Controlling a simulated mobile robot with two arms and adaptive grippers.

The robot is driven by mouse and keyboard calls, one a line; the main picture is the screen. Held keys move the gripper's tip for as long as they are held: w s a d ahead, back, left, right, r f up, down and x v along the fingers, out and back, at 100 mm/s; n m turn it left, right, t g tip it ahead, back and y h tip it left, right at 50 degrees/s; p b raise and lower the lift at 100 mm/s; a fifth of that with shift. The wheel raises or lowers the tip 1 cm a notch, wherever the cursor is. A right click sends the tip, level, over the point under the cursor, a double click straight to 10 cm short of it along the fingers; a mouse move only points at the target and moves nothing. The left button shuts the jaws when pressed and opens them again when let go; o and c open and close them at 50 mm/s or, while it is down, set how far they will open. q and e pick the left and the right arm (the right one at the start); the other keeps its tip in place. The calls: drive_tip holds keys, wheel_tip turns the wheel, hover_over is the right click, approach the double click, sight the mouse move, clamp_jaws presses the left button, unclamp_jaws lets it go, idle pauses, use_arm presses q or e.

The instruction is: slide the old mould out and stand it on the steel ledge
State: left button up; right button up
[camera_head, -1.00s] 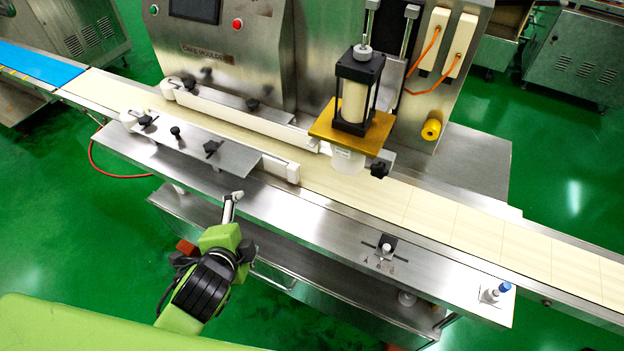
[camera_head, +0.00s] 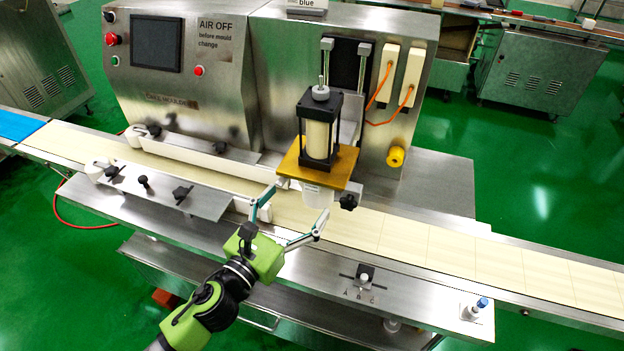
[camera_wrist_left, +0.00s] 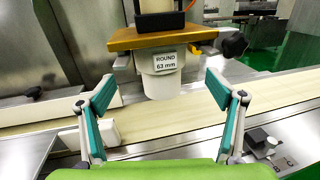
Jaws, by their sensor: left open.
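The old mould (camera_head: 317,195) is a white cup under the brass-coloured plate (camera_head: 301,165) of the press head. In the left wrist view the mould (camera_wrist_left: 163,84) carries a label reading "ROUND 63 mm". My left gripper (camera_head: 291,213) is open, its two fingers spread in front of the mould, one toward each side. In the left wrist view the gripper (camera_wrist_left: 162,95) frames the mould, with nothing between its pads. The steel ledge (camera_head: 300,268) runs along the machine's front, below the belt. My right gripper is not in view.
A cream belt (camera_head: 400,238) passes under the mould. White guide rails (camera_head: 200,160) lie left of it. A black knob (camera_head: 348,202) sits at the plate's right. A small fixture (camera_head: 364,276) and a blue-topped knob (camera_head: 481,304) stand on the ledge. A sign reads "AIR OFF before mould change" (camera_head: 215,35).

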sight(312, 190)
use_arm(q)
drive_tip(key=p+x, duration=0.1)
drive_tip(key=x, duration=0.8)
drive_tip(key=shift+w+d, duration=0.15)
drive_tip(key=shift+w, duration=0.1)
drive_tip(key=c, duration=1.4)
drive_tip(key=shift+d+p+v, duration=0.25)
drive_tip(key=shift+p+v, duration=0.05)
drive_tip(key=shift+v, duration=1.25)
drive_tip(key=shift+c, duration=0.2)
drive_tip(key=shift+s+a+r, duration=0.1)
drive_tip(key=shift+s+a, duration=0.05)
drive_tip(key=shift+s, duration=0.35)
drive_tip(key=shift+s+a, duration=0.15)
drive_tip(key=shift+s, duration=0.4)
drive_tip(key=shift+d+v, duration=0.25)
drive_tip(key=shift+v, duration=1)
drive_tip(key=d+b+v, duration=0.1)
drive_tip(key=v, duration=0.6)
drive_tip(key=shift+s, duration=0.65)
